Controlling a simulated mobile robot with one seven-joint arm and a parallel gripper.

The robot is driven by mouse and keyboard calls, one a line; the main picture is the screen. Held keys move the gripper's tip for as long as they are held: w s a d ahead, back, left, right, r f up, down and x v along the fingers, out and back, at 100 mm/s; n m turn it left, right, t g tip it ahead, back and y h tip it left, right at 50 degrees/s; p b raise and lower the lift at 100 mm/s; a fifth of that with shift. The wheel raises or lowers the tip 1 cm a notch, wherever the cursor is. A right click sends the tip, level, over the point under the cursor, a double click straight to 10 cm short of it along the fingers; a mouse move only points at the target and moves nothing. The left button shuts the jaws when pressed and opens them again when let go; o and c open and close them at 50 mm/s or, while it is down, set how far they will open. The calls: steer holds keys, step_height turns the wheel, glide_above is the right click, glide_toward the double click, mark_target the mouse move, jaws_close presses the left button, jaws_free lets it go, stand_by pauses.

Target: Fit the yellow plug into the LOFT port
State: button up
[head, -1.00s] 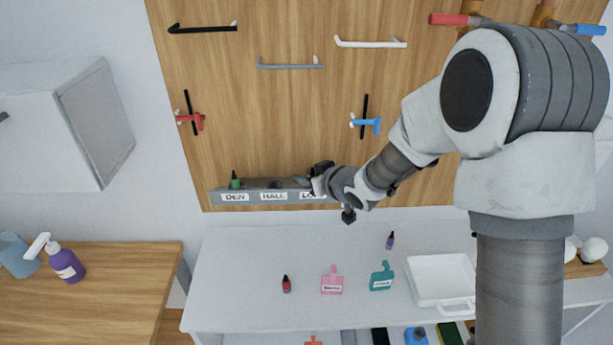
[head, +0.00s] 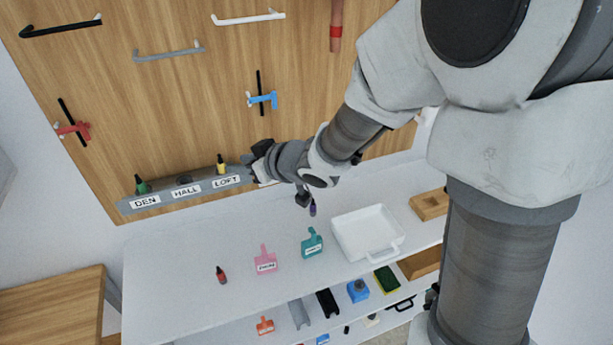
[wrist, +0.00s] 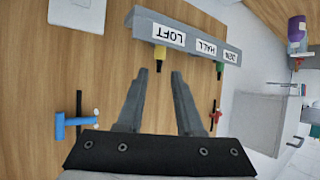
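The yellow plug (head: 221,165) stands upright in the LOFT port of the grey port rail (head: 165,200), above the LOFT label (head: 227,180). In the wrist view the yellow plug (wrist: 160,53) with its dark tip lies just beyond and between the fingertips. My gripper (wrist: 160,73) is open and empty, with visible space between its two fingers. In the head view my gripper (head: 246,162) is just right of the yellow plug, and its fingers are small and partly hidden there.
A green plug (head: 142,186) stands in the DEN port; the HALL port (head: 184,180) looks empty. A blue-handled hook (head: 262,99) is on the wooden board above. Below, the white counter holds a red bottle (head: 220,274), a pink item (head: 265,260), a teal item (head: 312,243) and a white tray (head: 368,235).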

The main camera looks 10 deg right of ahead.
steer(key=s+d+r+m+t+h, duration=0.1)
steer(key=s+d+r+m+h, duration=0.25)
steer(key=d, duration=0.55)
steer(key=s+d+r+m+h, duration=0.2)
steer(key=d+r+h, duration=0.3)
steer(key=d, duration=0.4)
steer(key=s+d+m+g, duration=0.2)
steer(key=s+m+g, duration=0.1)
steer(key=s, duration=1.5)
steer(key=shift+d+r+g, duration=0.25)
steer(key=shift+d+g, duration=0.05)
steer(key=shift+g, duration=0.2)
steer(key=shift+m, duration=0.25)
